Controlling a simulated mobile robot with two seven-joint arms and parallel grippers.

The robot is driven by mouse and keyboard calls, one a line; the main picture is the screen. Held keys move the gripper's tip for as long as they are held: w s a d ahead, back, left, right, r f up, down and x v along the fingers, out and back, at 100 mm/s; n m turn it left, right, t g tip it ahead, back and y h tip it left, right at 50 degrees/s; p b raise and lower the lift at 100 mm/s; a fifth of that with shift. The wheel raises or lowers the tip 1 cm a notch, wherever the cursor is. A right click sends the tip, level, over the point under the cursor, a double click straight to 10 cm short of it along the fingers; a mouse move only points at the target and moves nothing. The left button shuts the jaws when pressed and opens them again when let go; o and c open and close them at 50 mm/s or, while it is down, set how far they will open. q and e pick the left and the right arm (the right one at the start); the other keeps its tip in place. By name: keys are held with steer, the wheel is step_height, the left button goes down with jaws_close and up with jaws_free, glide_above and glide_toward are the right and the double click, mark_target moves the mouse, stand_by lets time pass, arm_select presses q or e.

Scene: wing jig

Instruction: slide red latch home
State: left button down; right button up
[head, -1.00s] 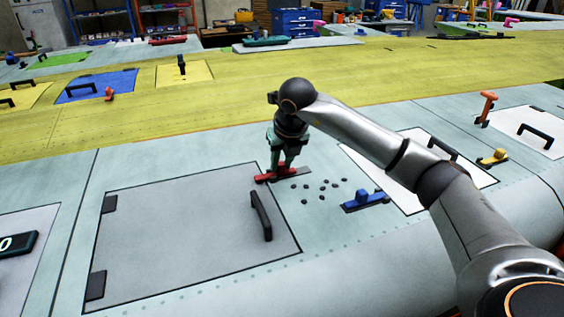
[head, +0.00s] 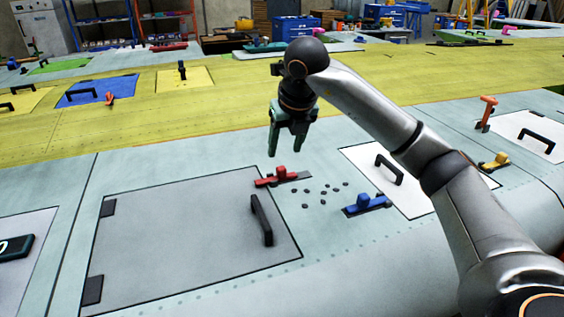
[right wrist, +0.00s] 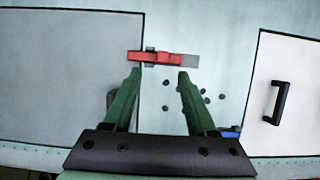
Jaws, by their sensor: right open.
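The red latch (head: 277,177) lies on the pale wing skin at the upper right corner of the large grey panel (head: 180,230). Its red bar reaches left over the panel's edge, and a bare grey strip shows at its right end. It also shows in the right wrist view (right wrist: 160,57), ahead of the fingertips. My right gripper (head: 285,153) is open and empty, raised above and behind the latch in the head view. Its green fingers (right wrist: 158,75) are apart and clear of the latch. My left gripper is out of view.
Several small dark bits (head: 322,192) lie on the skin right of the latch. A blue latch (head: 366,202) sits by a white panel with a black handle (head: 389,169). The grey panel's black handle (head: 262,220) stands up near the red latch.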

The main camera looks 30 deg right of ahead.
steer(key=v, duration=0.4)
steer(key=shift+a+r, duration=0.1)
steer(key=shift+r, duration=0.05)
steer(key=shift+s, duration=0.1)
stand_by(0.3)
